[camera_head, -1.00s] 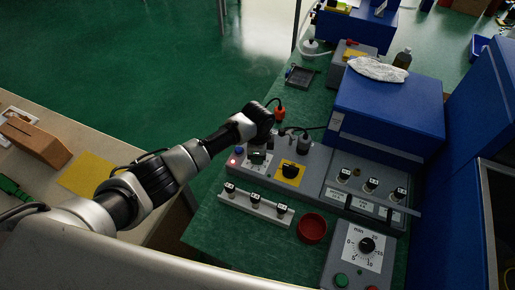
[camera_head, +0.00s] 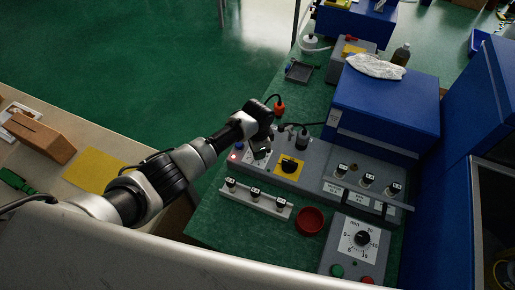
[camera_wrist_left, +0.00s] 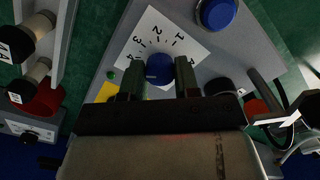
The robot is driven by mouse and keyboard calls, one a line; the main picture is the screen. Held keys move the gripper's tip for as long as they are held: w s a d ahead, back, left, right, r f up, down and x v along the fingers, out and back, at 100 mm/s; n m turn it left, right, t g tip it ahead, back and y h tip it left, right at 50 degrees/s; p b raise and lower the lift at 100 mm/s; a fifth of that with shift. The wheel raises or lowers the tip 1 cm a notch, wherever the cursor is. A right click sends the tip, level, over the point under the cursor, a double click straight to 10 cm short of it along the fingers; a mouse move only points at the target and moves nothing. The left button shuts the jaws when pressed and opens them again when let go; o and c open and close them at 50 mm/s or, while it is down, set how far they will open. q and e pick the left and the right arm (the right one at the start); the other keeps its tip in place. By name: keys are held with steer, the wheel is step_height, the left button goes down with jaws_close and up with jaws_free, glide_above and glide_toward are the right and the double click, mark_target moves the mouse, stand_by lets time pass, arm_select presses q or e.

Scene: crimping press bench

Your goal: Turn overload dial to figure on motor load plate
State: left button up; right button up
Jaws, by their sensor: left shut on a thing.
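The overload dial is a small round knob (camera_wrist_left: 158,68) with a blue top, on a white scale plate (camera_wrist_left: 172,35) with printed figures, in the left wrist view. My left gripper (camera_wrist_left: 158,80) has one finger on each side of the knob and is shut on it. In the head view my left gripper (camera_head: 258,118) reaches down over the white scale plate (camera_head: 258,152) and hides part of it. Which figure the dial points to is unclear. Small white labels (camera_head: 358,200) sit on the grey panel, too small to read. My right gripper is out of view.
A yellow-plated black switch (camera_head: 289,167) and a blue button (camera_wrist_left: 216,13) are close to the dial. A rail (camera_head: 254,198) with several plugs, a red bowl (camera_head: 310,220) and a timer box (camera_head: 345,245) stand in front. A blue cabinet (camera_head: 385,105) stands behind.

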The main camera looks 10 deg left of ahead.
arm_select(q)
steer(key=o, duration=0.9)
step_height(320, 180, up, 11)
steer(key=shift+f+b, duration=0.1)
steer(key=shift+b, duration=0.2)
stand_by(0.3)
